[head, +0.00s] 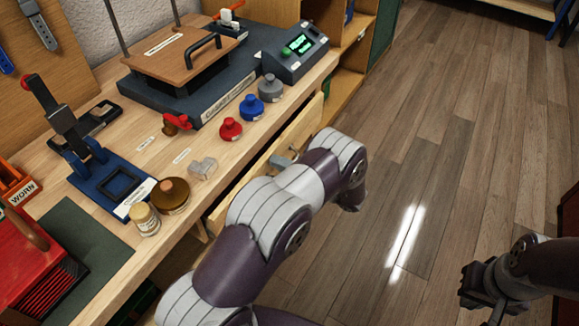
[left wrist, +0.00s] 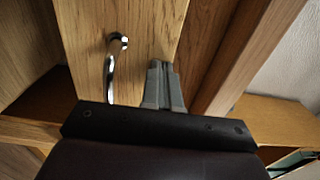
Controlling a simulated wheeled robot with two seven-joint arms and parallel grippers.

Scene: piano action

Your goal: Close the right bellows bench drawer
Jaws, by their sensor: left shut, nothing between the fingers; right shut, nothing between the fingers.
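The bellows bench drawer (head: 303,124) is partly pulled out below the worktop's right edge; my left arm covers much of it. In the left wrist view, a wooden front (left wrist: 150,35) with a curved metal handle (left wrist: 112,65) lies ahead. My left gripper (left wrist: 161,64) is shut and empty, its tips at or close to that front, to the right of the handle. I cannot tell whether they touch. In the head view this gripper is mostly hidden by my arm. My right gripper (head: 482,290) is shut and empty over the floor, far from the drawer.
A control box (head: 295,52) stands at the back. The wooden floor (head: 440,130) to the right is clear.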

